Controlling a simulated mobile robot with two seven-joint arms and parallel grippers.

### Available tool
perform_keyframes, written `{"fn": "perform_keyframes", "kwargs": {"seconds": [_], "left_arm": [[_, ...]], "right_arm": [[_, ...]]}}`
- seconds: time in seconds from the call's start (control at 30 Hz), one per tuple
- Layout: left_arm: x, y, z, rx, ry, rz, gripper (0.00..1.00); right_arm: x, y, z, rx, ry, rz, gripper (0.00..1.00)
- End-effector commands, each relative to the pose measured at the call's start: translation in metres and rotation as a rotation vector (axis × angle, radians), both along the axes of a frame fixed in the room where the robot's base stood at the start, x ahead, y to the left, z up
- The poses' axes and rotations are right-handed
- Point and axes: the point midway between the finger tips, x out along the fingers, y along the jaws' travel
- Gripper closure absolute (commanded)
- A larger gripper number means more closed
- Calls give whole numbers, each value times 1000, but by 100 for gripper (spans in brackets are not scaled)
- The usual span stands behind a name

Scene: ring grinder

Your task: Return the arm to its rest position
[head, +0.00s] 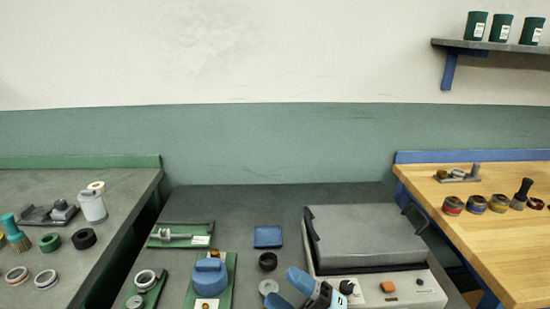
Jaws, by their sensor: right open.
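My right gripper (288,291) shows at the bottom middle of the head view, with blue fingers. It is open, and I see nothing held in it. It is low in front of the grey table, just left of the grey-lidded machine (368,234). A grey ring (268,287) lies close beside its fingertips; I cannot tell whether they touch. A black ring (267,261) lies a little beyond. My left gripper is not in view.
A blue domed device (209,278) on a green plate, a green tray (180,236) and a blue pad (267,237) occupy the middle table. The left bench (130,190) and wooden right bench (485,240) hold rings, jars and brushes. A shelf (490,46) hangs upper right.

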Motion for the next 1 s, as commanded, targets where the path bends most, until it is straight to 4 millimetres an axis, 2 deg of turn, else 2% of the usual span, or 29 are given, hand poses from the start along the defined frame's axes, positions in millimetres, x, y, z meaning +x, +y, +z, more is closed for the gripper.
{"fn": "perform_keyframes", "kwargs": {"seconds": [0.03,0.13,0.27,0.4,0.5,0.7,0.73,0.8,1.0], "left_arm": [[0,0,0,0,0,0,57],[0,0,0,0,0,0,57],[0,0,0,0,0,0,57],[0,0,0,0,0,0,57],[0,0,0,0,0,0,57],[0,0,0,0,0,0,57],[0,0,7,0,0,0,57],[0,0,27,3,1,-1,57],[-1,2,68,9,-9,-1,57]], "right_arm": [[2,-14,-19,62,144,-74,41],[5,-46,-60,163,422,-217,41],[-10,-88,-126,266,786,-385,41],[-44,-121,-188,335,1104,-515,41],[-72,-138,-223,367,1284,-583,41],[-132,-162,-275,411,1588,-684,41],[-137,-164,-273,414,1612,-690,41],[-132,-163,-249,409,1593,-686,41],[-134,-166,-214,401,1585,-693,41]]}}
